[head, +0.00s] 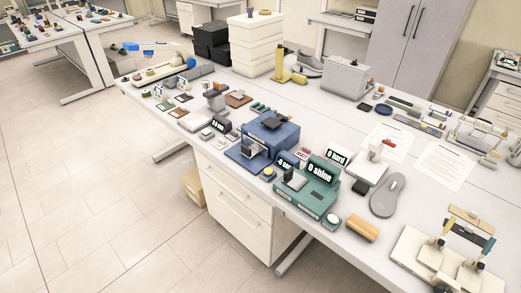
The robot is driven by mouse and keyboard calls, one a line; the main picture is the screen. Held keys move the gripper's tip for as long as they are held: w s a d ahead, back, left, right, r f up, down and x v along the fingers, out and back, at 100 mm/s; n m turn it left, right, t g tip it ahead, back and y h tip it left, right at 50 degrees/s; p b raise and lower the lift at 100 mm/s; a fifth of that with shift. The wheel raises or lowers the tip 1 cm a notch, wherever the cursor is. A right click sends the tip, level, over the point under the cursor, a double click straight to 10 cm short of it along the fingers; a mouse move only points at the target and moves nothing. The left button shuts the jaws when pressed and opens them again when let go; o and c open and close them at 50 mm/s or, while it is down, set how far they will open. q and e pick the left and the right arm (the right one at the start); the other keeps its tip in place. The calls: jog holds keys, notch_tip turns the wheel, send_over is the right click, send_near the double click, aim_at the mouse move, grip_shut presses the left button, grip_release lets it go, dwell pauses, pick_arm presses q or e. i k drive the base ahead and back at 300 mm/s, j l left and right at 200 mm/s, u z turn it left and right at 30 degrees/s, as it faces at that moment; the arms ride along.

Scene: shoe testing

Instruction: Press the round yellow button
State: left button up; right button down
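The round yellow button (268,172) is small and sits on a dark blue base at the front edge of the table. A similar round, paler button (332,219) sits on a green base beside the green device (308,190). Nothing covers either button. Neither of my grippers is in view.
The long white table (290,95) is crowded with small devices. A grey shoe sole (387,195), a tan block (362,228) and a white-based fixture (412,252) lie to the right. White stacked bins (256,45) stand behind. The tiled floor (80,200) at left is clear.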

aim_at(268, 171)
jog(key=i+j+z, duration=0.1)
jog(key=j, duration=0.25)
jog(key=i+j+z, duration=0.1)
jog(key=i+j, duration=0.2)
jog(key=i+j+z, duration=0.1)
jog(key=j, duration=0.35)
jog(key=i, duration=0.1)
